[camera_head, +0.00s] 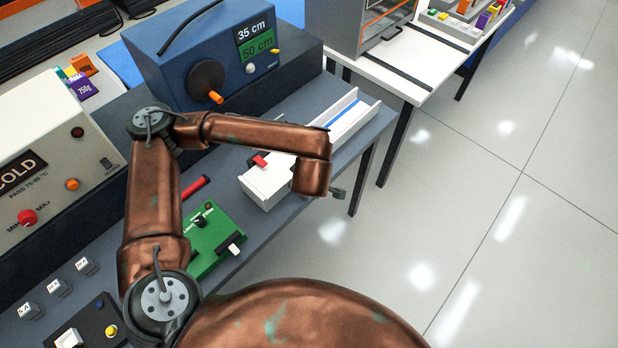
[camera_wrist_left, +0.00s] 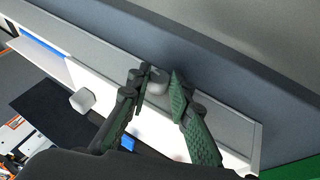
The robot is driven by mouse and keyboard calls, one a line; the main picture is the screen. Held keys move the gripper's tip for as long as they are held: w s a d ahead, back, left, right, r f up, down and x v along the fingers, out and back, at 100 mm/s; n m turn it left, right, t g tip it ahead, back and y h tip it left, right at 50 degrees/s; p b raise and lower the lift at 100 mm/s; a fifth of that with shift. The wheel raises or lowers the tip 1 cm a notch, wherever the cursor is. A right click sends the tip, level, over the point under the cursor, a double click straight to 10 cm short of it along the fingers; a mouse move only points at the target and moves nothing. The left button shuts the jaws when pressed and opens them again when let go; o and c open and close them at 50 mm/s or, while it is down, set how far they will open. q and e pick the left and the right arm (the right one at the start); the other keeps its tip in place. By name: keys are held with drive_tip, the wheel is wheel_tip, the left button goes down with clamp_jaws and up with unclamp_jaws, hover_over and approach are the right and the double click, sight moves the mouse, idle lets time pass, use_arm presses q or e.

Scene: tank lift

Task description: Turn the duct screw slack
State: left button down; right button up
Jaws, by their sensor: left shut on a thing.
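The white duct (camera_head: 363,118), a long open channel with a blue strip inside, lies along the right end of the bench. A white box part with a red lever (camera_head: 260,160) is at its near end, partly covered by my left arm. In the left wrist view, a small grey rounded knob, seemingly the duct screw (camera_wrist_left: 156,80), sits between the fingertips of my left gripper (camera_wrist_left: 158,86), which is shut on it. A second grey knob (camera_wrist_left: 82,100) is to its left on the white surface. In the head view the grip is mostly hidden behind my wrist. My right gripper is not in view.
A blue box (camera_head: 190,65) with a 35 cm / 50 cm display and a dark crank stands behind the duct. A green panel (camera_head: 213,240) and a red rod (camera_head: 195,187) are nearby on the bench. Open floor lies to the right.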

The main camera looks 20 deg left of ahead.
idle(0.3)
use_arm(q)
drive_tip(key=c, duration=1.7)
unclamp_jaws()
drive_tip(key=shift+c, duration=0.2)
drive_tip(key=v, duration=1.2)
drive_tip(key=shift+s, duration=0.15)
drive_tip(key=shift+a, duration=0.15)
